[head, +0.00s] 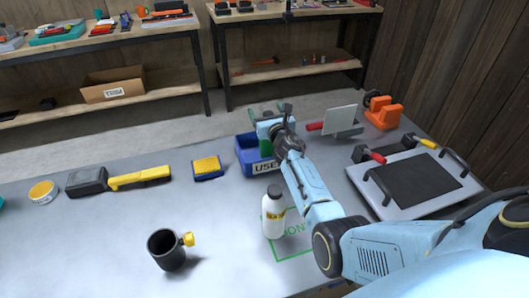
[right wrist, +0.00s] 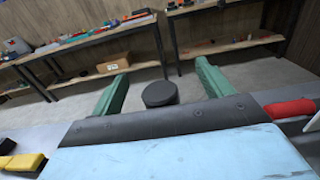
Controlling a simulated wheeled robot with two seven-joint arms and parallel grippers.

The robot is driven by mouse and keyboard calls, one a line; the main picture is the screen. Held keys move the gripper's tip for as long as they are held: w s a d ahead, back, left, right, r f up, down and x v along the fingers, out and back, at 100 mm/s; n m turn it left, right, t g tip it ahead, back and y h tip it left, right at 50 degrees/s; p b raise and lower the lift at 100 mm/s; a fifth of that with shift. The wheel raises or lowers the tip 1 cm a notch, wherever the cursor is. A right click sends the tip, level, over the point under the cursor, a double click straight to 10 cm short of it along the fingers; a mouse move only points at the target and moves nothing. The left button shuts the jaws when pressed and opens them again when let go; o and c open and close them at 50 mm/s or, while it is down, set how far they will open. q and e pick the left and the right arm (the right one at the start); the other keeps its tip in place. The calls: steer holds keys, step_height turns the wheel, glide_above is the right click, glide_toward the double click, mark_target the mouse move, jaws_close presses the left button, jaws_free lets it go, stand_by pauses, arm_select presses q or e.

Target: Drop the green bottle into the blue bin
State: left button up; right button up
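The blue bin (head: 242,156) stands on the grey bench and has a partly hidden label on its front. My right gripper (head: 266,109) is above the bin, with its fingers pointing away from me. The right wrist view shows its green fingers (right wrist: 160,88) wide apart. A dark round cap (right wrist: 160,94) shows between them, with gaps on both sides. The green bottle (head: 266,149) shows in part below the gripper, within the bin's outline. Its base is hidden, so I cannot tell whether it rests on the bin's floor. My left gripper is out of view.
A white bottle (head: 273,216) stands by a green outlined square, close to my right arm. A black mug (head: 167,251), a yellow-blue sponge (head: 207,168) and a round tin (head: 43,192) are to the left. A grey tray (head: 410,206) and an orange tool (head: 383,114) are to the right.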

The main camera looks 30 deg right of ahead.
steer(key=shift+s+a+p, duration=0.15)
steer(key=shift+s+p, duration=0.15)
steer(key=shift+s, duration=0.25)
steer(key=p+v, duration=0.2)
steer(key=v, duration=1)
steer(key=shift+p, duration=0.35)
steer(key=shift+s, duration=0.15)
